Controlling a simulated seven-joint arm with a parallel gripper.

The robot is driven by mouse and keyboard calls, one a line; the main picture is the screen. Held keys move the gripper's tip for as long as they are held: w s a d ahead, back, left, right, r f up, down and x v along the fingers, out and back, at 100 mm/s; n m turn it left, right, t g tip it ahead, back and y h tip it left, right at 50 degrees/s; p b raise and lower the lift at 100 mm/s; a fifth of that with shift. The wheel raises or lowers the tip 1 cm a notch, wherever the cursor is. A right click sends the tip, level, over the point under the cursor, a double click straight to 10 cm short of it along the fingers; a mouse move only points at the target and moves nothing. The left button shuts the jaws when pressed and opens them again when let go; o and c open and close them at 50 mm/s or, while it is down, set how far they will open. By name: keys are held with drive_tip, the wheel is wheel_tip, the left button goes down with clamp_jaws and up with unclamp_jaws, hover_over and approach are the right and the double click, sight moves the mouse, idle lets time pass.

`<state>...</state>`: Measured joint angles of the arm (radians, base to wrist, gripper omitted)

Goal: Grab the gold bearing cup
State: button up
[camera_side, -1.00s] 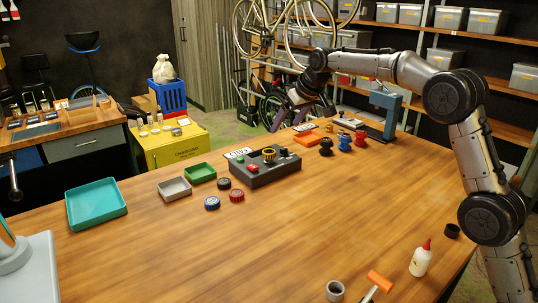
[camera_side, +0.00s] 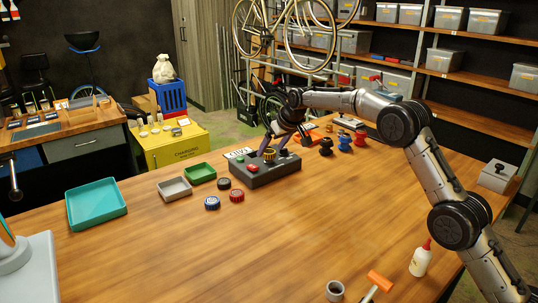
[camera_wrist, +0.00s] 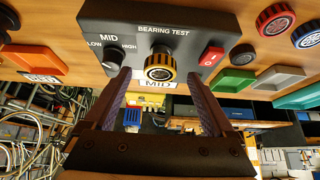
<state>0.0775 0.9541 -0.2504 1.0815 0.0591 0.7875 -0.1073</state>
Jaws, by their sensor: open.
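The gold bearing cup (camera_side: 269,155), a gold ribbed ring with a dark centre, sits on top of the dark bearing test box (camera_side: 262,175). In the wrist view the gold cup (camera_wrist: 159,66) is near the middle, on the box face marked BEARING TEST (camera_wrist: 190,18). My gripper (camera_side: 283,141) is just above and behind the cup in the side view. In the wrist view my gripper (camera_wrist: 158,77) is open, with one purple finger on each side of the cup's line. The jaws appear empty; exact contact cannot be told.
The box has a red switch (camera_wrist: 211,56) and a dark knob (camera_wrist: 113,57) flanking the cup. Black, blue (camera_side: 212,202) and red (camera_side: 237,195) round caps lie in front. Green (camera_side: 201,172) and grey (camera_side: 174,188) trays stand left. The table's front middle is clear.

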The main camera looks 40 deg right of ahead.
drive_tip(key=shift+w+f, duration=0.35)
drive_tip(key=shift+f, duration=0.15)
clamp_jaws()
drive_tip(key=shift+r, duration=0.1)
